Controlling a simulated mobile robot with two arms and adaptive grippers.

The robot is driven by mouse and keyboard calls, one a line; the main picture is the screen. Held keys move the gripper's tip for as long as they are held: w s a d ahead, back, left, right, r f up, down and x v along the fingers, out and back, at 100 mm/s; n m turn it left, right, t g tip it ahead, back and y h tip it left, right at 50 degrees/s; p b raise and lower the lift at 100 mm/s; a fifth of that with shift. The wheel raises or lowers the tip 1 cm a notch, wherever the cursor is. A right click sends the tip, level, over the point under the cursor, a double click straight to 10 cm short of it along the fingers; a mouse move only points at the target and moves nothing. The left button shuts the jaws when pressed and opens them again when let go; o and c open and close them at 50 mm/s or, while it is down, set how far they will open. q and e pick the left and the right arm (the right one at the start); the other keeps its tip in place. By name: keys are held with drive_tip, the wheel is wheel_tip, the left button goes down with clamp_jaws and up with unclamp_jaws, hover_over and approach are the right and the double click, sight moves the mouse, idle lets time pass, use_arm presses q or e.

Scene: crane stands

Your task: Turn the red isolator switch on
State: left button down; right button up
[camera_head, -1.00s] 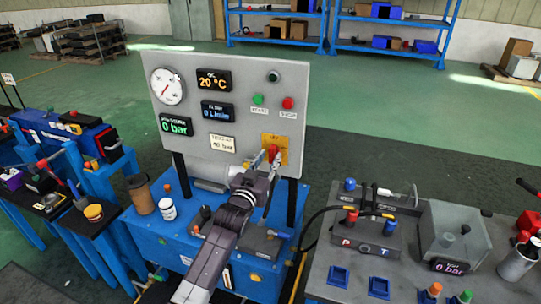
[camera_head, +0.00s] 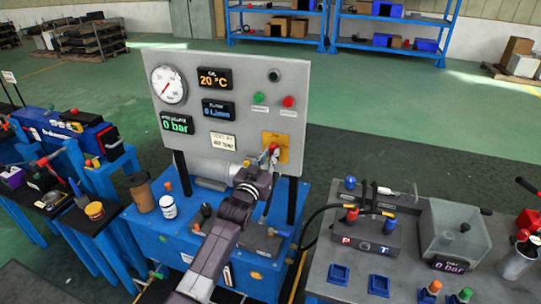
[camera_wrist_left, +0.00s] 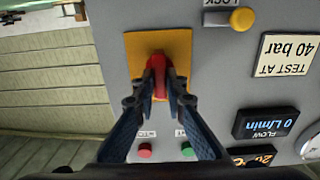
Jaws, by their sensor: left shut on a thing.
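The red isolator switch (camera_wrist_left: 158,66) sits on a yellow plate (camera_wrist_left: 138,44) on the grey panel, low on the panel's right side in the head view. My left gripper (camera_wrist_left: 157,90) is shut on the red handle, with one blue-grey finger on each side of it. The handle runs up and down in the wrist view. In the head view, my left gripper (camera_head: 266,161) reaches up to the yellow plate (camera_head: 282,140) and hides part of the switch. My right gripper is in neither view now.
The grey panel (camera_head: 183,120) also carries a gauge (camera_head: 168,86), displays, a green button (camera_head: 258,98) and a red button (camera_head: 288,101). A brown cup (camera_head: 141,193) and a white jar (camera_head: 167,207) stand on the blue bench below, left of my arm.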

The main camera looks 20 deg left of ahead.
use_arm(q)
drive_tip(key=shift+m, duration=0.3)
drive_tip(key=shift+d+f+m+b, duration=0.15)
drive_tip(key=shift+m, duration=2.7)
drive_tip(key=shift+d+f+m+b, duration=0.1)
drive_tip(key=shift+f+m+b, duration=0.1)
drive_tip(key=shift+m, duration=2.7)
drive_tip(key=shift+d+f+m+b, duration=0.1)
drive_tip(key=shift+d+m+b, duration=0.05)
drive_tip(key=shift+m, duration=2.7)
drive_tip(key=c, duration=2)
unclamp_jaws()
drive_tip(key=shift+o, duration=0.2)
drive_tip(key=shift+s, duration=0.15)
drive_tip(key=s, duration=1.1)
drive_tip(key=shift+s+a, duration=0.2)
drive_tip(key=shift+s, duration=0.2)
